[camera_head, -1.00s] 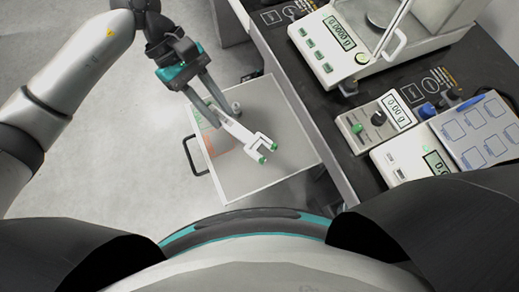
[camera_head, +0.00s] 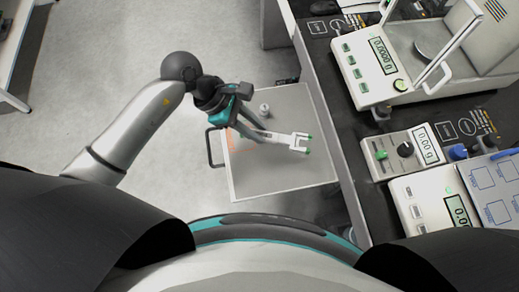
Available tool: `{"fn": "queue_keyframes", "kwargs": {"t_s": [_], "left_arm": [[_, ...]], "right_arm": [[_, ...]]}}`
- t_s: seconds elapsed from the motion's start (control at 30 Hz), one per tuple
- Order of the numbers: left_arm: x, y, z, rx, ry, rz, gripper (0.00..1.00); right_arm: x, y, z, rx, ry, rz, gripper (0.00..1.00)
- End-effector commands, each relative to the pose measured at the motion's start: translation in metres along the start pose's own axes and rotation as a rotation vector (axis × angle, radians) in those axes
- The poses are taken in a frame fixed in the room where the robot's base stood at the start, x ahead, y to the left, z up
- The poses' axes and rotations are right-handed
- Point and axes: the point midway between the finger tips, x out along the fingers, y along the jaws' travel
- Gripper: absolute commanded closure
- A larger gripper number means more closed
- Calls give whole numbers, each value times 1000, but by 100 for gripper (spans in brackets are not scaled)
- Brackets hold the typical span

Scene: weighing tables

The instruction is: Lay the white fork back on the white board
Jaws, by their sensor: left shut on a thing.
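My left gripper (camera_head: 262,138) is shut on the white fork (camera_head: 284,137), which has two prongs with green tips. The fork points right in the picture, over a pale square surface with a black handle, like an open drawer or tray (camera_head: 285,178). I cannot tell whether the fork touches that surface or hangs above it. A pale board with blue outlined squares (camera_head: 508,186) lies on the dark table at the right edge, partly cut off. I cannot tell which of these is the white board. My right gripper is out of view.
A small round metal piece (camera_head: 264,110) stands on the pale surface, near an orange marking. Open floor lies at left.

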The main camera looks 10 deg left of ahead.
Motion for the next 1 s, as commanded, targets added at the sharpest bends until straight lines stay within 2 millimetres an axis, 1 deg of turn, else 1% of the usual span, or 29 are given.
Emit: {"fn": "queue_keyframes", "kwargs": {"t_s": [0.03, 0.1, 0.2, 0.3, 0.47, 0.73, 1.0], "left_arm": [[14, -2, -9, -6, -2, -5, 100], [30, -1, -20, -4, -3, -3, 100], [49, -1, -34, -3, -2, -3, 100], [63, 0, -45, -1, -1, -1, 100], [72, 0, -52, 2, -1, -1, 100], [100, 0, -72, 0, -1, -2, 100], [102, 0, -74, 4, 0, -1, 100]], "right_arm": [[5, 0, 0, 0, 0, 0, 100], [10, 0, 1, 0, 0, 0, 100], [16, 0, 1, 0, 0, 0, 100], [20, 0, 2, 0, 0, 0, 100], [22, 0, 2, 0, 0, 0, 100], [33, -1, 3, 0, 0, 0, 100], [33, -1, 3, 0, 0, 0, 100]]}}
